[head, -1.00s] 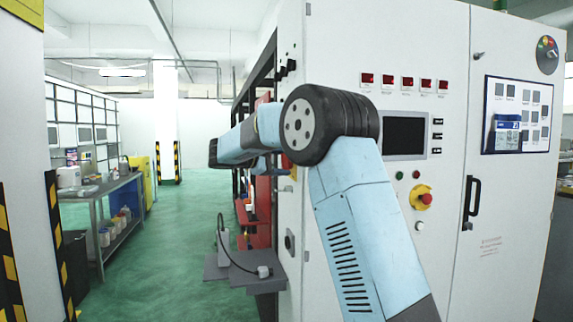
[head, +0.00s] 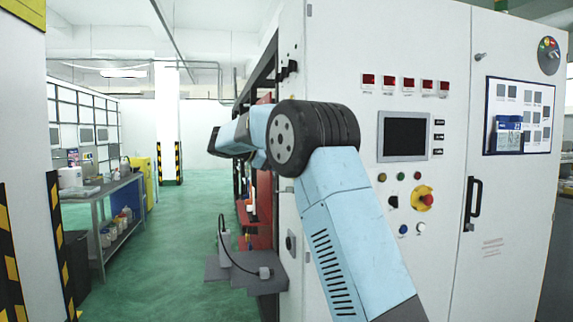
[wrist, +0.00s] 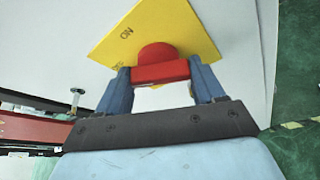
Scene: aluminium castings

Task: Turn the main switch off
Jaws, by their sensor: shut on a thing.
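The main switch shows in the wrist view as a red handle (wrist: 160,70) on a yellow plate (wrist: 195,35). The plate appears tilted in the picture and bears the word ON at its upper left. A second label beside the left finger is partly hidden. My gripper (wrist: 160,77) has its two blue fingers at either end of the red handle's bar and is shut on it. In the head view my arm hides the switch and the fingers.
The white cabinet (head: 345,35) carries a dark screen (head: 404,136), small buttons and a red knob on yellow (head: 425,199) on its front. A grey shelf (head: 245,275) juts out at its left side. Green floor (head: 165,240) is clear left of it, before a bench (head: 125,182).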

